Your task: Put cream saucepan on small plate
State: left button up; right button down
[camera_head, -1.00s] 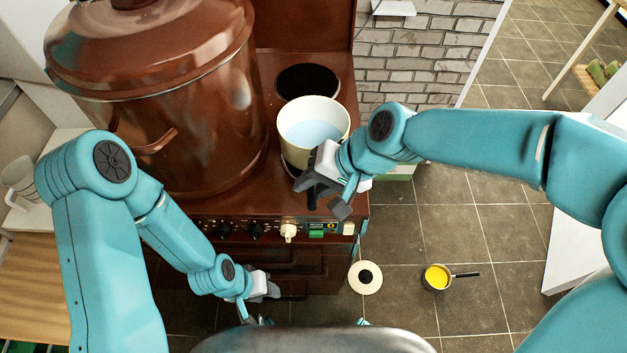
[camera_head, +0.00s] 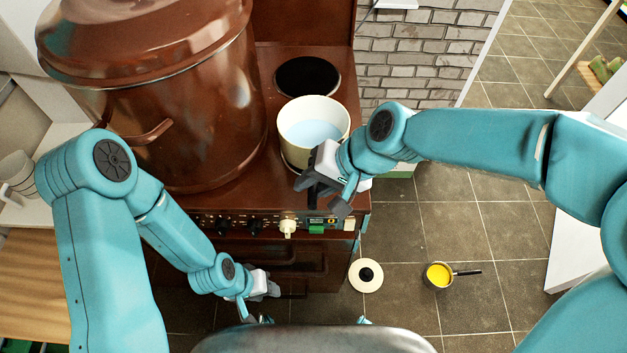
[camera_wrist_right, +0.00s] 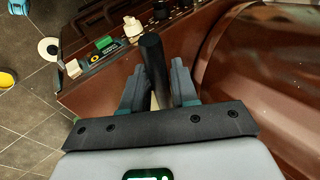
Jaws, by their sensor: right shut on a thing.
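The cream saucepan (camera_head: 337,150), pale blue inside, is upright over the front part of the brown stove top (camera_head: 262,188). My right gripper (camera_head: 322,188) is at its near side. In the right wrist view the fingers (camera_wrist_right: 156,88) are shut on its black handle (camera_wrist_right: 152,56). A round black hotplate (camera_head: 307,76) shows behind the pan. A dark rim of another hotplate shows at the pan's lower left, mostly hidden. I cannot tell whether the pan touches it, or which hotplate is smaller. My left gripper (camera_head: 264,290) is low in front of the stove; its jaw opening is unclear.
A large brown lidded pot (camera_head: 180,120) fills the stove's left side, close to the pan. Knobs (camera_head: 287,228) line the stove front. A cream disc with a black knob (camera_head: 366,276) and a small pan with yellow inside (camera_head: 438,274) lie on the tiled floor.

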jog(key=shift+w+f, duration=0.15)
jog(key=c, duration=0.8)
grip_release()
jog(key=v, duration=1.6)
jog(key=shift+s+d, duration=0.15)
jog(key=shift+s, duration=0.1)
jog(key=shift+d, duration=0.15)
